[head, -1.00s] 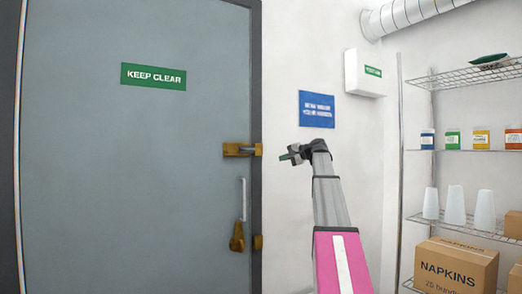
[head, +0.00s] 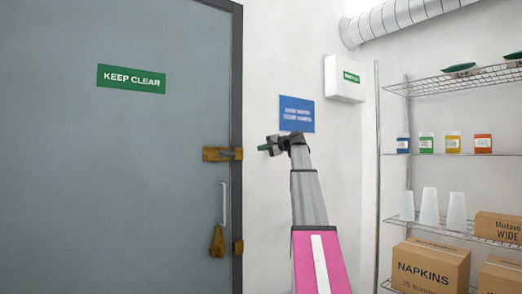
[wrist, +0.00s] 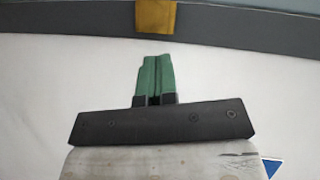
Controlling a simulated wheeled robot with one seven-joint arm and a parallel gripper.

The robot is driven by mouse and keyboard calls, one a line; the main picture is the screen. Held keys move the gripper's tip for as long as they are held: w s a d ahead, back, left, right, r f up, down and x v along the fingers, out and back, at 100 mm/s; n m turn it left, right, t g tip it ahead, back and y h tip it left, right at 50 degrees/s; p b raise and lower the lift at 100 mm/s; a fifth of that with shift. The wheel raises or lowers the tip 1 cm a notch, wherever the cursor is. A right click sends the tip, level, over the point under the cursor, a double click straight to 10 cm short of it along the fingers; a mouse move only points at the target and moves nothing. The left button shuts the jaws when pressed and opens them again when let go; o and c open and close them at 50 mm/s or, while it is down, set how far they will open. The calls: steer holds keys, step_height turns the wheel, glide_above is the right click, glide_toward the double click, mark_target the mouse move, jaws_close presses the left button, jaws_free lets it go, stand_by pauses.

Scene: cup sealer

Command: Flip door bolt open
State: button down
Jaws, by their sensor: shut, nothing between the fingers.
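The brass door bolt (head: 222,154) is mounted near the right edge of the grey door (head: 120,190), with its end reaching onto the dark frame. My gripper (head: 264,147) is just right of the bolt in the head view, in front of the white wall and apart from the bolt. In the wrist view its green fingers (wrist: 154,78) are shut together with nothing between them. A brass piece (wrist: 156,16) on the grey frame shows beyond the fingertips there. A lower brass latch (head: 217,242) hangs below a pale vertical handle (head: 224,204).
A wire shelf rack (head: 450,233) with jars, white cups and cardboard boxes stands at the right. A blue sign (head: 296,113) and a white box (head: 345,79) are on the wall. The space before the door looks clear.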

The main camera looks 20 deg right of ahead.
mark_target(241, 152)
steer(key=x, duration=0.6)
steer(key=shift+w+a, duration=0.2)
steer(key=shift+w, duration=0.05)
steer(key=shift+a+f, duration=0.2)
steer(key=shift+a, duration=0.5)
steer(key=shift+a+f, duration=0.2)
steer(key=shift+a, duration=0.5)
steer(key=shift+a+f, duration=0.2)
steer(key=shift+a, duration=0.45)
steer(key=shift+s+a, duration=0.1)
steer(key=shift+s+a, duration=0.3)
steer(key=shift+a, duration=0.6)
steer(key=shift+s+a, duration=0.3)
steer(key=shift+a, duration=0.6)
steer(key=shift+s+a, duration=0.3)
steer(key=shift+a, duration=0.55)
